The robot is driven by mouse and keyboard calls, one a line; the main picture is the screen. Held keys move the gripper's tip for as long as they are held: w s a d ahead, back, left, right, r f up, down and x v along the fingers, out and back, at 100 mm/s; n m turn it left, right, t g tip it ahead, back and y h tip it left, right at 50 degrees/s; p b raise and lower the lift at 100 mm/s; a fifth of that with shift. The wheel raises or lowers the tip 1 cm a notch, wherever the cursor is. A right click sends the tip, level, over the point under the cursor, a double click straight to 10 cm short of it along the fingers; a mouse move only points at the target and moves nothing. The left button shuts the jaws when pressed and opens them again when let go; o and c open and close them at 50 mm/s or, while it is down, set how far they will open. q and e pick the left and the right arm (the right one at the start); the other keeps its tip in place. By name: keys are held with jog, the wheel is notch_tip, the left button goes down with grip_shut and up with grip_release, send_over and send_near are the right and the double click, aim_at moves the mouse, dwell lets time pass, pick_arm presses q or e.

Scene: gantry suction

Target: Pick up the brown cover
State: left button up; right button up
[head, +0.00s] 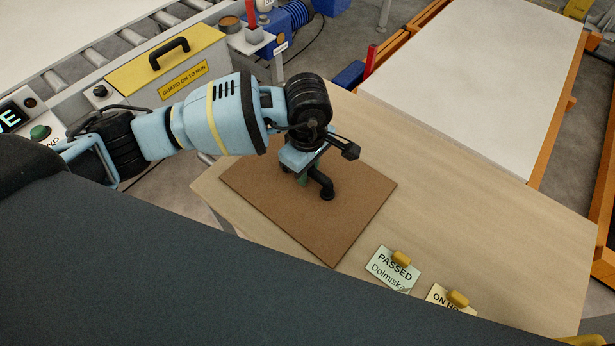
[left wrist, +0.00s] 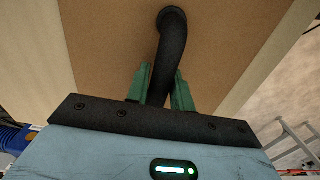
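The brown cover (head: 270,205) is a flat square board lying on the pale wooden table. A black bent tube-like handle (head: 325,188) stands on it, and its round foot rests on the brown surface in the left wrist view (left wrist: 170,30). My left gripper (head: 302,181) is low over the cover, pointing down. In the left wrist view its green fingers (left wrist: 161,86) sit on either side of the handle, close to it. The handle hides their inner faces, so I cannot tell whether they press on it. My right gripper is not in view.
The table (head: 450,200) has free room right of the cover. A PASSED card (head: 392,272) and an ON HOLD card (head: 440,297), each with a yellow piece on it, lie near its front. A yellow-topped guard box (head: 150,75) stands behind my left arm. A white-topped orange frame (head: 490,60) stands beyond.

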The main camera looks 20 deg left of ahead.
pick_arm(q)
grip_shut()
jog(key=shift+r, duration=0.2)
jog(key=shift+r, duration=0.25)
notch_tip(320, 180, up, 2)
jog(key=shift+w+r, duration=0.1)
jog(key=shift+r, duration=0.15)
jog(key=s, duration=0.5)
jog(key=s+a+r, duration=0.1)
jog(key=s, duration=0.4)
jog(key=s+b, duration=0.1)
jog(key=s, duration=0.5)
jog(key=shift+s+a+r, duration=0.1)
jog(key=shift+a+r, duration=0.05)
jog(key=shift+r, duration=0.2)
